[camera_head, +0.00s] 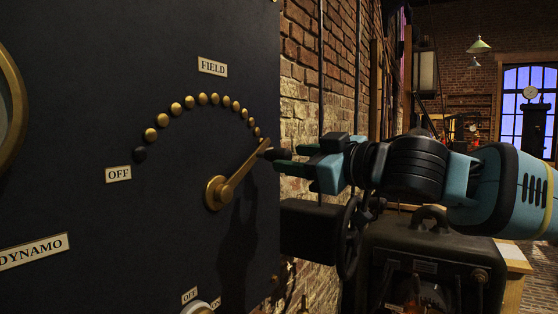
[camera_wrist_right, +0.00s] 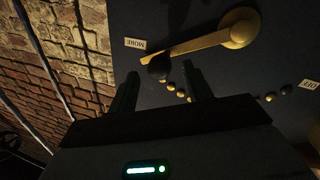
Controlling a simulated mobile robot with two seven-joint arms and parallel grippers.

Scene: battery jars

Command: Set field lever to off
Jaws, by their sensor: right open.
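The brass field lever (camera_head: 232,183) is on the dark panel (camera_head: 90,100) under the FIELD label (camera_head: 212,67). Its arm points up and right, toward the right end of an arc of brass studs (camera_head: 202,99). The OFF label (camera_head: 118,174) and a black stud (camera_head: 139,154) are at the arc's left end. My right gripper (camera_head: 285,153) is at the lever's tip from the right. In the right wrist view, the lever (camera_wrist_right: 195,43) has a dark round knob (camera_wrist_right: 158,67) between the two open fingers (camera_wrist_right: 160,85). I cannot tell whether they touch it. My left gripper is not in view.
A DYNAMO label (camera_head: 34,251) and a round brass rim (camera_head: 12,110) are at the panel's left. A brick wall (camera_head: 303,75) stands beside the panel. A dark machine (camera_head: 425,262) is below my right arm.

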